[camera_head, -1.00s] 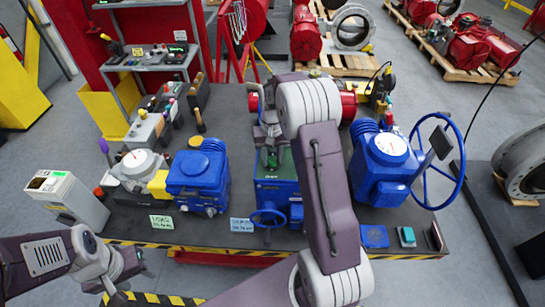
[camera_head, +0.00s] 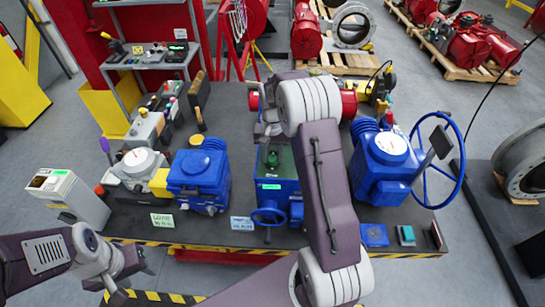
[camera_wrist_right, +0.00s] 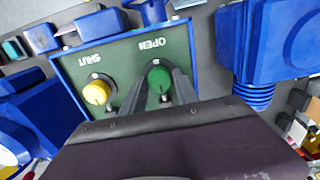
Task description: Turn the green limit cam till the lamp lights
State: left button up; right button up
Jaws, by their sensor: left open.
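The green limit cam (camera_wrist_right: 160,77) is a round knob under the OPEN label on a dark green panel (camera_wrist_right: 128,57) in the right wrist view. It also shows in the head view (camera_head: 273,157). A yellow knob (camera_wrist_right: 97,92) sits beside it under SHUT. My right gripper (camera_wrist_right: 159,84) is open, its two fingers apart with the green cam seen between them; in the head view it is partly hidden by my arm. I cannot tell whether the fingers touch the cam. A bright green patch (camera_head: 270,187) shows on the blue box. My left gripper (camera_head: 147,262) is open and empty, left of the bench front.
Blue actuators stand left (camera_head: 198,180) and right (camera_head: 383,165) of the panel box, the right one with a large handwheel (camera_head: 458,155). A small blue handwheel (camera_head: 268,217) is at the box front. A white instrument (camera_head: 72,198) stands at the bench's left.

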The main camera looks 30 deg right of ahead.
aim_at(273, 158)
jog(key=shift+o, duration=1.2)
jog(key=shift+w+d+f, duration=0.1)
jog(key=shift+r, duration=0.3)
notch_tip(273, 158, up, 8)
jog(key=shift+r+b, duration=0.25)
jog(key=shift+b, duration=0.8)
